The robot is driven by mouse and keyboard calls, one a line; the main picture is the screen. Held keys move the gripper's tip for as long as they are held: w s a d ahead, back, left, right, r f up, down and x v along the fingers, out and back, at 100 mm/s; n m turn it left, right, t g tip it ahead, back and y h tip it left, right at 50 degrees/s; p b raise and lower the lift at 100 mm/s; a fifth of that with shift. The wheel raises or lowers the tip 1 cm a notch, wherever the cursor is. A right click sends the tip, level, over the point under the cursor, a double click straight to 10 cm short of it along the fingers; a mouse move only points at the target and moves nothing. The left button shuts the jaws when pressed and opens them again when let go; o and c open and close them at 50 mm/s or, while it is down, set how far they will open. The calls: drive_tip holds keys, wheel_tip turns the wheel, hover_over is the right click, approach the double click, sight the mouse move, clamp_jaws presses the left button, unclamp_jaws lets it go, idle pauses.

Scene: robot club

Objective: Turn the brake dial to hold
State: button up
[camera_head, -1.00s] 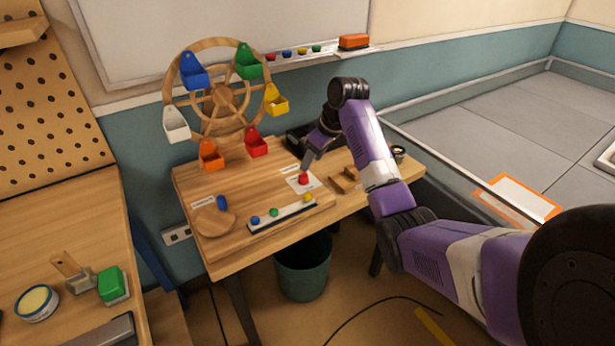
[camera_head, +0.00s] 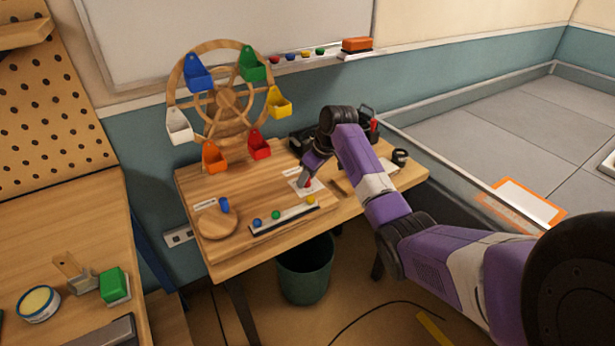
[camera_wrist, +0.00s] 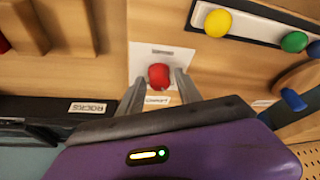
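The brake dial is a red knob (camera_head: 308,183) on a white plate, on the wooden bench with the toy Ferris wheel (camera_head: 222,95). In the wrist view the red knob (camera_wrist: 159,76) sits between my two grey fingers, on its white plate (camera_wrist: 143,58). My gripper (camera_wrist: 160,84) is open, with one finger on each side of the knob. A narrow gap seems to show beside the knob; I cannot tell whether a finger touches it. In the head view my gripper (camera_head: 307,176) is down at the plate and partly hides the dial. The plate's small labels are too blurred to read.
A strip with yellow, green and blue buttons (camera_head: 276,215) lies in front of the dial. A round wooden disc with a blue peg (camera_head: 224,205) is at the left. Wooden blocks and a dark tray edge lie close by in the wrist view. A dark bin (camera_head: 305,270) stands below.

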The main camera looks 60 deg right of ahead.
clamp_jaws()
drive_tip(key=shift+a+r+m+p, duration=0.1)
drive_tip(key=shift+m+p, duration=0.2)
drive_tip(key=shift+p, duration=0.2)
drive_tip(key=shift+w+a+r+m+h+p, duration=0.15)
drive_tip(key=shift+m+h+p, duration=0.35)
drive_tip(key=shift+m+p, duration=0.55)
drive_tip(key=m+g+h+p, duration=0.1)
drive_tip(key=m+p, duration=0.3)
drive_tip(key=m, duration=0.2)
drive_tip(key=m+g+h, duration=0.1)
drive_tip(key=shift+w+f+m+p, duration=0.1)
drive_tip(key=shift+f+m+p, duration=0.1)
drive_tip(key=shift+m+p, duration=0.2)
drive_tip(key=shift+m+g+h, duration=0.4)
drive_tip(key=shift+m+g, duration=0.3)
drive_tip(key=shift+m, duration=1.05)
